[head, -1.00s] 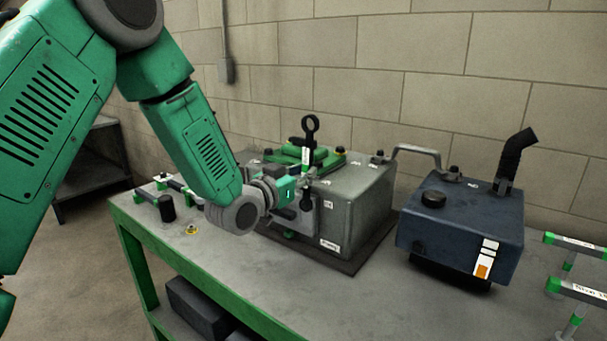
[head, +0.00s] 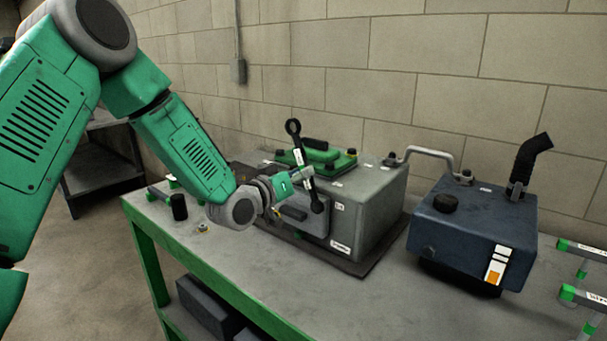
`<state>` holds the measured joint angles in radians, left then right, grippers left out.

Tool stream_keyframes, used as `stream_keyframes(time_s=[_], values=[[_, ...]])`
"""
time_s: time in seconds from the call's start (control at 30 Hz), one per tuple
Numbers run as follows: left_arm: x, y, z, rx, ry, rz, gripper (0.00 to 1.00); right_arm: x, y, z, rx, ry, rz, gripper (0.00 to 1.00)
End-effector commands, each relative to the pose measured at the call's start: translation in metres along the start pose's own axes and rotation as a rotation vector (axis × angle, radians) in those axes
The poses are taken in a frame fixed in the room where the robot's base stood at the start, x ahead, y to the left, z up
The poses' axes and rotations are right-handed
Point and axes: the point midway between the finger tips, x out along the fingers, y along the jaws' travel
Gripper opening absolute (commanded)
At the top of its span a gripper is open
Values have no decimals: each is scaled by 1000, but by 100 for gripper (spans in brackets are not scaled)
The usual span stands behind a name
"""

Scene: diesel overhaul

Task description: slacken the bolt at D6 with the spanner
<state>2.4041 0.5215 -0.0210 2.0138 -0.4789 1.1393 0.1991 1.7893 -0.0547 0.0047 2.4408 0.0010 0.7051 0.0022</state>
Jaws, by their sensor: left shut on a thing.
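My left gripper (head: 300,179) is shut on the spanner (head: 299,152), a dark tool with a ring at its upper end and a white label on its shank. The spanner stands steeply in front of the grey engine block (head: 374,206), its ring leaning left. Its lower end (head: 317,206) is by the block's front-left side. I cannot tell whether it sits on a bolt there. The bolt at D6 cannot be picked out; the gripper and spanner cover part of that side. My right gripper is not in view.
A green cover (head: 318,154) lies on top of the block. A blue tank (head: 463,235) with a black elbow pipe stands to the right, with green-ended racks (head: 585,292) beyond it. A black cylinder (head: 179,207) stands at the bench's left. The bench front (head: 330,290) is clear.

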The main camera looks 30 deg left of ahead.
Motion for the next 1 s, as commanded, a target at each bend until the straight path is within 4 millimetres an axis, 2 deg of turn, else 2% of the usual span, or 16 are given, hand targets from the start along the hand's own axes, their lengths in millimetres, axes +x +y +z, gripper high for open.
stream_keyframes(time_s=[0.03, 0.07, 0.27, 0.8, 1.0], values=[[0, 0, 0, 0, 0, 0, 7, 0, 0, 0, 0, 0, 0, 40], [0, 0, 0, 1, 0, 0, 0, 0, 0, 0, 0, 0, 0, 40], [-1, 0, 0, 2, -1, -1, 0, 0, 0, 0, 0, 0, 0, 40], [-32, 0, -1, 1, 0, 0, 0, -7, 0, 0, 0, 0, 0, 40], [-35, 0, 0, 2, 1, -1, 0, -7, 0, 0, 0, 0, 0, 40]])
